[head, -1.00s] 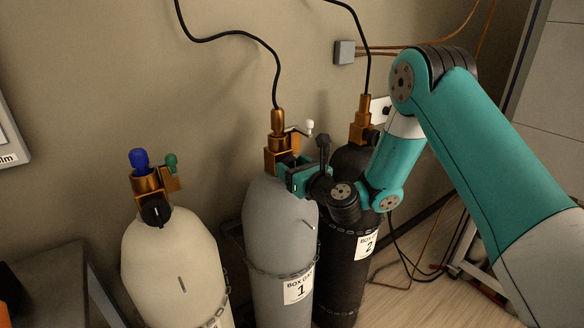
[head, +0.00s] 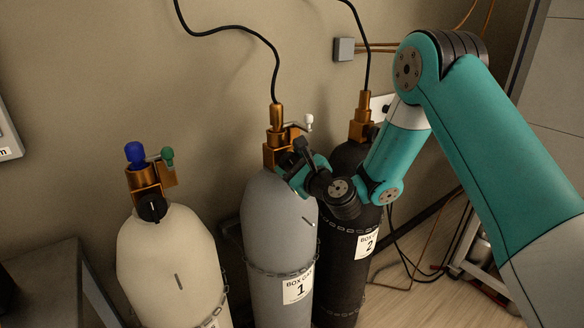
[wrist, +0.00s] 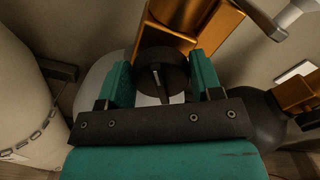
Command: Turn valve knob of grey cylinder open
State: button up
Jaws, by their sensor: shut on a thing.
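The grey cylinder (head: 279,225), labelled "BOX GAS 1", stands between a cream cylinder and a black one. A brass valve body (head: 277,148) sits on its top. In the head view my gripper (head: 296,170) reaches the valve from the right and hides the knob.
The cream cylinder (head: 172,265) stands to the left, with blue and green fittings on top. The black cylinder (head: 348,265), labelled 2, stands close on the right under my arm. A black hose (head: 250,38) rises from the grey cylinder's valve. The wall is close behind.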

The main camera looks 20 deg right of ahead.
jog(key=n+b, duration=0.1)
jog(key=n, duration=0.2)
jog(key=shift+f+n+b, duration=0.1)
jog(key=shift+n+b, duration=0.2)
jog(key=n+b, duration=0.2)
jog(key=n, duration=0.2)
jog(key=shift+a+f+n, duration=0.1)
jog(key=shift+f+n, duration=0.05)
jog(key=shift+n, duration=0.15)
jog(key=n+b, duration=0.3)
jog(key=shift+f+n, duration=0.15)
jog(key=shift+n, duration=0.15)
jog(key=n+b, duration=0.3)
jog(key=shift+f+n, duration=0.15)
jog(key=shift+n, duration=0.15)
jog(key=n+b, duration=0.3)
jog(key=b, duration=0.1)
jog(key=shift+f+n, duration=0.15)
jog(key=shift+n, duration=0.25)
jog(key=n+b, duration=0.3)
jog(key=b, duration=0.1)
jog(key=shift+f+n, duration=0.1)
jog(key=shift+n, duration=0.2)
jog(key=n+b, duration=0.4)
jog(key=b, duration=0.1)
jog(key=shift+d+n+b, duration=0.2)
jog(key=shift+n+b, duration=0.7)
jog(key=shift+n, duration=0.1)
jog(key=shift+r, duration=0.25)
